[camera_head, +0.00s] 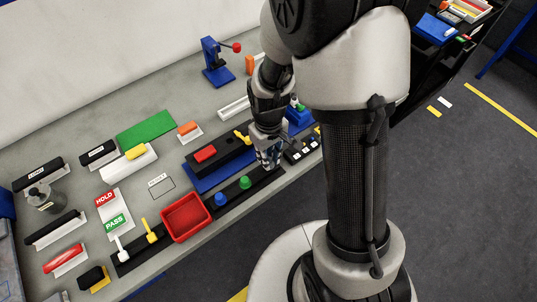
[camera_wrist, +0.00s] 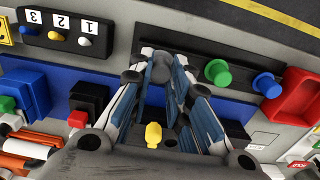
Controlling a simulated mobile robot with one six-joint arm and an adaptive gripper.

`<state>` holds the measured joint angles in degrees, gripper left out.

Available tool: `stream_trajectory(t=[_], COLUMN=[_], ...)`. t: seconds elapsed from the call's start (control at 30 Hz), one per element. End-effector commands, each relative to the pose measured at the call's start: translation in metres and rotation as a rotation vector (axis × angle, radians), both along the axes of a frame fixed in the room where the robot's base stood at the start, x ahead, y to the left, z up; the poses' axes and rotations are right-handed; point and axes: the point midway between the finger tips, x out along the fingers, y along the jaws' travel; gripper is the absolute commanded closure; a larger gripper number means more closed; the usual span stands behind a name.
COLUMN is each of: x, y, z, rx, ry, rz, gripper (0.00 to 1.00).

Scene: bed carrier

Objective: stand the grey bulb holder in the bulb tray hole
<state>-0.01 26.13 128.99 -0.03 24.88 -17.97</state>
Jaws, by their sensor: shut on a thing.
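The black bulb tray (camera_head: 232,192) is a long strip near the bench's front edge. It carries a blue bulb holder (camera_head: 220,198) and a green bulb holder (camera_head: 245,182). In the wrist view the green holder (camera_wrist: 217,72) and blue holder (camera_wrist: 266,85) stand to the right of my fingers. My gripper (camera_head: 268,164) points down at the tray's right part. In the wrist view my gripper (camera_wrist: 170,72) is shut on the grey bulb holder (camera_wrist: 161,66), in line with the other two holders. Its lower end and the hole are hidden, so I cannot tell whether it is seated.
A red bin (camera_head: 186,217) stands at the tray's left end. Behind the tray is a blue-and-black fixture (camera_head: 215,170) with a red block and yellow lever. A black box with numbered buttons (camera_wrist: 60,33) lies right of my gripper in the head view.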

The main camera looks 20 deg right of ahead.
Motion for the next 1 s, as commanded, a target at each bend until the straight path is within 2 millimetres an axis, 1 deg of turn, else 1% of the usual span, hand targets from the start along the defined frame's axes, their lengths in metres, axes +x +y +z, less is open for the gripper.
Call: stream_trajectory(t=[0.37, 1.0], x=[0.000, 0.000], y=[0.000, 0.000], z=[-0.002, -0.018], rx=[0.000, 0.000], ry=[0.000, 0.001], rz=[0.000, 0.000], gripper=[1.00, 1.00])
